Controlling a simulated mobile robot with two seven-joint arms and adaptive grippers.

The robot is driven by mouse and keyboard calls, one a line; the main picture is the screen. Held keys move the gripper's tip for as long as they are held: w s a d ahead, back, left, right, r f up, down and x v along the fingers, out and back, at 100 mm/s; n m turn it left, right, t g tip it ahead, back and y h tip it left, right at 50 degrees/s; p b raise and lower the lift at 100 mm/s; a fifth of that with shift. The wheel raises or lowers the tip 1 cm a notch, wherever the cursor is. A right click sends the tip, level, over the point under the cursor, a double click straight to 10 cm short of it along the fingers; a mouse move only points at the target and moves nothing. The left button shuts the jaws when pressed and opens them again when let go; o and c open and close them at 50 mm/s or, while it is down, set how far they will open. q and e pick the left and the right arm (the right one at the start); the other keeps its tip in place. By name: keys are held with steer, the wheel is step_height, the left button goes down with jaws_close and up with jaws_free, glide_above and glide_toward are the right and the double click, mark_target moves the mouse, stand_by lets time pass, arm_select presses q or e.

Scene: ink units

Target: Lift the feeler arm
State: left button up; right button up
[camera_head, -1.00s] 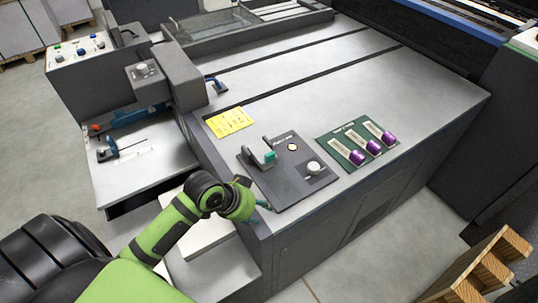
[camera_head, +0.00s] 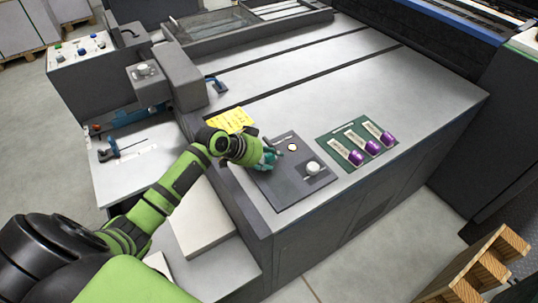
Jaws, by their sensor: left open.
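The feeler arm is on the dark control panel (camera_head: 290,185) at the near left corner of the machine top. It is mostly hidden behind my left gripper now, and I cannot tell its angle. My left gripper (camera_head: 270,157), on the green arm, is open at the feeler arm's place on the panel. Its teal fingertips blend with the arm's teal end, so I cannot tell whether they touch. My right gripper is not in view.
A small round lamp (camera_head: 292,147) and a white knob (camera_head: 312,168) sit on the panel close to the gripper. A yellow note (camera_head: 231,118) lies behind it. A green plate (camera_head: 340,142) with purple-ended cylinders is to the right. The machine top (camera_head: 330,75) beyond is largely clear.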

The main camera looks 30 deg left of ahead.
arm_select(q)
jaws_close()
